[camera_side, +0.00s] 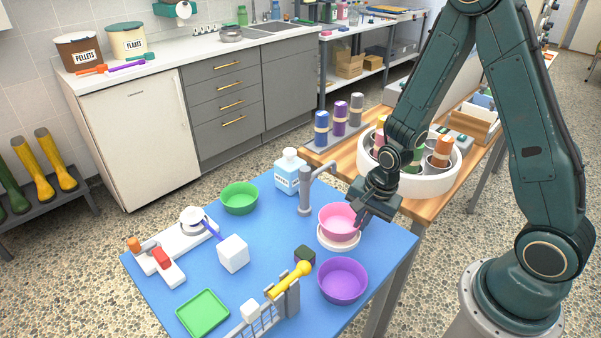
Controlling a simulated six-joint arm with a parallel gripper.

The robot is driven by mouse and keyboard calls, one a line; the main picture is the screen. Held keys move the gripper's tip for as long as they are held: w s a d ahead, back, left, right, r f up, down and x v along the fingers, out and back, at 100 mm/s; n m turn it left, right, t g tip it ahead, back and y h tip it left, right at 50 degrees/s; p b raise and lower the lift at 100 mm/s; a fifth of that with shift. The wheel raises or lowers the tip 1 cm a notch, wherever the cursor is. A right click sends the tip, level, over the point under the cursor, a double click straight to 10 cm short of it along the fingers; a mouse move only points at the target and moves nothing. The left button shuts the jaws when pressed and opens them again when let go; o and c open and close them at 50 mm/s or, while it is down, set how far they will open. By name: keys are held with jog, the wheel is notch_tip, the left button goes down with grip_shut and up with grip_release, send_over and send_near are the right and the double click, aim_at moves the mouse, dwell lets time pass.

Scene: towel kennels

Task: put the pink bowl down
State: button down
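The pink bowl (338,222) is upright near the right side of the blue table mat (270,240). It is directly over a white round stand (338,243); whether it touches the stand or hovers just above it I cannot tell. My gripper (364,212) is at the bowl's right rim and appears shut on it. The gripper hides part of that rim, and the fingertips are small and dark in this view.
A purple bowl (342,281) stands just in front, with a dark block (304,254) and a yellow bone-shaped item (290,280) beside it. A grey post (305,195) and a blue-labelled bottle (287,172) stand behind. A green bowl (239,198) is further left.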

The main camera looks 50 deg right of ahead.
jog(key=shift+x, duration=0.9)
jog(key=shift+s+f, duration=0.1)
jog(key=shift+s, duration=0.15)
jog(key=c, duration=1.6)
grip_release()
jog(key=shift+c, duration=0.2)
jog(key=v, duration=1.2)
